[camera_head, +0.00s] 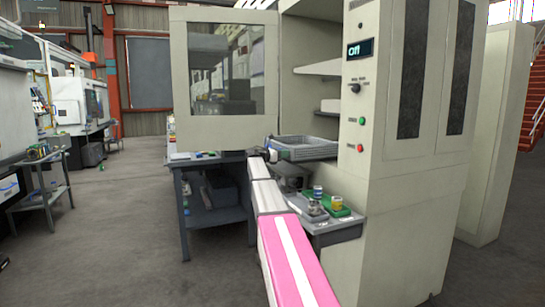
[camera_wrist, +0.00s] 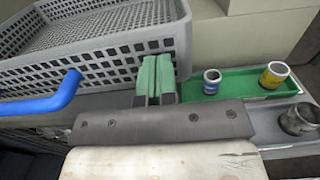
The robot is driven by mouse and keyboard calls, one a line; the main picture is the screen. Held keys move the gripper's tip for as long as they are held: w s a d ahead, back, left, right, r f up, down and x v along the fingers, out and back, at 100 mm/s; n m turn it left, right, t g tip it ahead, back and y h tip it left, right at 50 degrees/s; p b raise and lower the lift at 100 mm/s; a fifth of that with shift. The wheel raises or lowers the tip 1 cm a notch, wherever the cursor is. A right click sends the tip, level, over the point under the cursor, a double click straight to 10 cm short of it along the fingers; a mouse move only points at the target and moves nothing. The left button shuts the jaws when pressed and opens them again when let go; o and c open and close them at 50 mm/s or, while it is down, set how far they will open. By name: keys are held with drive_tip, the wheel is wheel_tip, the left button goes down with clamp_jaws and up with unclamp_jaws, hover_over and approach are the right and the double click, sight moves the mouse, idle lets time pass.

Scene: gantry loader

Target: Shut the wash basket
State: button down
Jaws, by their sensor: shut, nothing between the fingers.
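The wash basket (camera_wrist: 95,50) is grey plastic with perforated mesh walls and fills the upper left of the wrist view. In the head view the basket (camera_head: 310,153) stands at the machine's opening. I cannot tell whether the mesh inside its rim is a lid or the floor. A blue bar handle (camera_wrist: 45,103) shows at its front left. My gripper (camera_wrist: 155,78) has green fingertips, is shut and empty, and is at the basket's near wall, by its right end. I cannot tell whether they touch. In the head view my gripper (camera_head: 270,156) is partly hidden.
A green tray (camera_wrist: 240,90) with a blue-banded and a yellow-banded cylinder lies right of my gripper. A dark metal cylinder (camera_wrist: 300,120) is nearer. The machine's windowed door (camera_head: 225,120) stands at upper left. A dark bench (camera_head: 215,215) is below. Open floor lies left.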

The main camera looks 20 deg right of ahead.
sight(304, 152)
drive_tip(key=d, duration=1.7)
drive_tip(key=w+d, duration=0.1)
drive_tip(key=d, duration=0.8)
drive_tip(key=shift+r, duration=0.1)
drive_tip(key=a, duration=1.4)
drive_tip(key=shift+s+a, duration=0.3)
drive_tip(key=shift+a, duration=0.05)
